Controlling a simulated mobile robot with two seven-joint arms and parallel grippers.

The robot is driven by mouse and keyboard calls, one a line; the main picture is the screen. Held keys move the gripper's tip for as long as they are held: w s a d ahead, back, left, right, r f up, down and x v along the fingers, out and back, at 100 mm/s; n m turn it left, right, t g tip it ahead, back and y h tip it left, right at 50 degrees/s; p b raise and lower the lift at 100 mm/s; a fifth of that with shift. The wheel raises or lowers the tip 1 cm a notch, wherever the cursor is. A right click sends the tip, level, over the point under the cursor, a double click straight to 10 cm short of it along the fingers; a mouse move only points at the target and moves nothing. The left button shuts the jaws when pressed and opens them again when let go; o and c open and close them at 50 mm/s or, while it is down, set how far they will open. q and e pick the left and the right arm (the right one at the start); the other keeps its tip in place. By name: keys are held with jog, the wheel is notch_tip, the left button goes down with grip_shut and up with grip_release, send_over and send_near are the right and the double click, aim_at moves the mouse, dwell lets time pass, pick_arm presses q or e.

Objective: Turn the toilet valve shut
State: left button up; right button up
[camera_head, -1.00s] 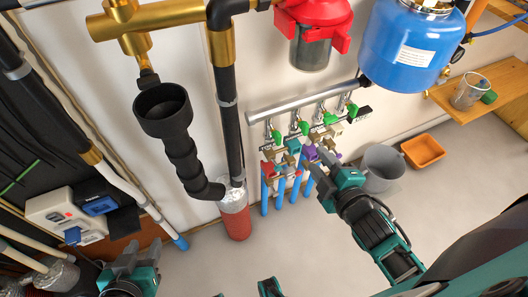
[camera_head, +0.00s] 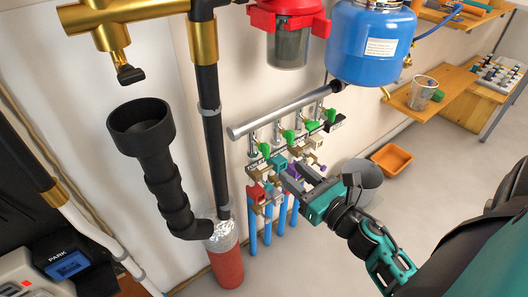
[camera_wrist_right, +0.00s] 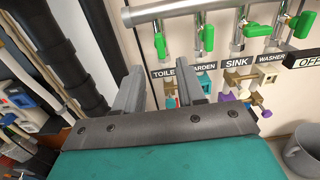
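The sign TOILET (camera_wrist_right: 161,73) is the leftmost on the pipe manifold. A green lever (camera_wrist_right: 160,45) hangs down just above it; this lever also shows in the head view (camera_head: 265,150). Below the signs are coloured lower fittings, including a red one (camera_head: 256,192) at the left. My right gripper (camera_head: 298,177) is in front of these lower fittings. Its two fingers are spread apart in the right wrist view (camera_wrist_right: 163,95), with a teal part seen between them. It appears to hold nothing. The fingers hide part of the lower row. My left gripper is not in view.
Other green levers (camera_wrist_right: 208,38) hang to the right on the silver manifold pipe (camera_head: 290,110). A black funnel pipe (camera_head: 160,180) and a red cylinder (camera_head: 226,266) stand left. A grey bucket (camera_head: 360,180) and orange bin (camera_head: 392,160) are on the floor at right.

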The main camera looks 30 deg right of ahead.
aim_at(268, 152)
jog(key=w, duration=0.7)
jog(key=w+a, duration=0.1)
jog(key=w, duration=0.2)
jog(key=shift+w+p, duration=0.4)
grip_shut()
